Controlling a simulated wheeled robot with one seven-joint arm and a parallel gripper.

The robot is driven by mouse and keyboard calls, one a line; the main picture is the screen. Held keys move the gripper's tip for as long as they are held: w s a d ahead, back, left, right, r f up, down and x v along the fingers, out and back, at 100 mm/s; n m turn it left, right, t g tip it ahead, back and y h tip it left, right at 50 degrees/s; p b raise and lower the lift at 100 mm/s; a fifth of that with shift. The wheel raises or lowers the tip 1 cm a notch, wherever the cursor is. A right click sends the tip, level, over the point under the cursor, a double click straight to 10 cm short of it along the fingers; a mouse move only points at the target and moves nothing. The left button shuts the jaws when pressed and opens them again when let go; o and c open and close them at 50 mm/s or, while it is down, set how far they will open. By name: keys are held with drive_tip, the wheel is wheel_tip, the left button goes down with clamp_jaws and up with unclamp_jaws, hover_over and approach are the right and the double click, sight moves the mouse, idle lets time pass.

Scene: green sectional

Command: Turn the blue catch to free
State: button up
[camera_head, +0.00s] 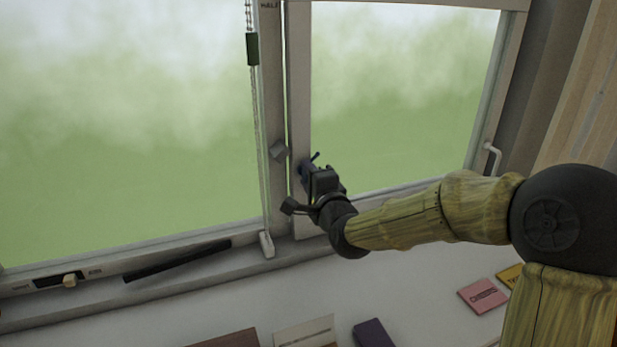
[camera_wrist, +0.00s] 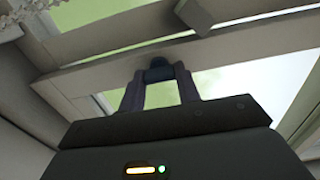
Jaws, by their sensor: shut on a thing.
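The blue catch (camera_head: 304,169) sits on the upright frame of the right window sash, low down. Its dark blue end (camera_wrist: 158,73) shows between my fingers in the wrist view. My gripper (camera_head: 313,172) reaches it from the right and is shut on it. In the wrist view my gripper (camera_wrist: 160,82) has one finger on each side of the catch. My fingers and wrist hide much of the catch in the head view, and I cannot read which way it is turned.
A white handle (camera_head: 492,158) is at right. A slider knob (camera_head: 70,281) and black strip (camera_head: 178,260) lie lower left. A pink card (camera_head: 482,296) lies below.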

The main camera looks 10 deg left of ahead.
drive_tip(key=shift+f, duration=0.1)
drive_tip(key=o, duration=1)
drive_tip(key=shift+b+v, duration=1.3)
drive_tip(key=shift+v, duration=7.4)
drive_tip(key=shift+a, duration=0.1)
